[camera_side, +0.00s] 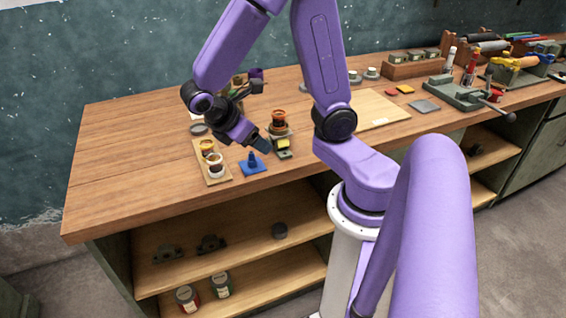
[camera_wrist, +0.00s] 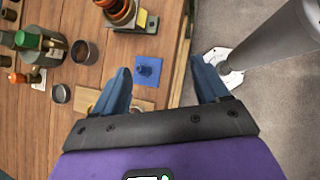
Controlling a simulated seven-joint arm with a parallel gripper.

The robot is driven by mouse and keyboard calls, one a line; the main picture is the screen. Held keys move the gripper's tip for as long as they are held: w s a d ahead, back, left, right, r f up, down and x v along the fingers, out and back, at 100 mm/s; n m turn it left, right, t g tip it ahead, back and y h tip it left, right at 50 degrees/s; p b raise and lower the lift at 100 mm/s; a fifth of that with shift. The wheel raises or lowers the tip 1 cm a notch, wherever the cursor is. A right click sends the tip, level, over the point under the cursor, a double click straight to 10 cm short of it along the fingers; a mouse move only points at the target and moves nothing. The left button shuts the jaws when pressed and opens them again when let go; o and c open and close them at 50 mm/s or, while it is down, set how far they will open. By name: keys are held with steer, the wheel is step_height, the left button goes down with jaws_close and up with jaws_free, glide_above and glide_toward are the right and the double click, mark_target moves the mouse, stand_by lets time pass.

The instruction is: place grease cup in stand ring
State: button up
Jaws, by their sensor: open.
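A small stand (camera_side: 284,153) with a dark green base and a yellow block stands near the bench's front edge. An orange-brown cup (camera_side: 278,119) with dark bands appears at the stand's ring; whether it is seated I cannot tell. It also shows at the top of the wrist view (camera_wrist: 120,10). Two more cups, one amber-topped (camera_side: 207,147) and one white-rimmed (camera_side: 215,165), stand on a wooden board (camera_side: 221,178). I cannot tell which is the grease cup. My gripper (camera_side: 262,146) is open and empty, above a blue plate (camera_wrist: 157,78) with a blue peg.
In the wrist view, a grey cup (camera_wrist: 84,52) and another round one (camera_wrist: 61,94) stand left of my gripper. Green and orange items (camera_wrist: 38,42) crowd the far left. The bench's front edge (camera_wrist: 183,60) is close. Bare wood (camera_side: 130,150) lies left of the board.

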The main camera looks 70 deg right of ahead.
steer(key=s+a+r+t+y, duration=0.2)
steer(key=s+a+y, duration=0.6)
steer(key=s+a, duration=0.2)
steer(key=shift+s+t, duration=0.3)
steer(key=shift+s, duration=0.65)
steer(key=o, duration=0.5)
steer(key=shift+w+r, duration=0.1)
steer(key=shift+w, duration=0.1)
steer(key=w+d+r+m+g+h, duration=0.1)
steer(key=w+d+r+h, duration=0.1)
steer(key=w+d+r, duration=0.35)
steer(key=w+d+r+m+g+h, duration=0.1)
steer(key=w+d+r, duration=0.1)
steer(key=w+d, duration=0.7)
steer(key=w+d+r+m+g, duration=0.1)
steer(key=w+d+r, duration=0.15)
steer(key=d, duration=0.45)
steer(key=shift+h, duration=0.3)
steer(key=x, duration=0.9)
steer(key=shift+s+f, duration=0.15)
steer(key=shift+s, duration=0.2)
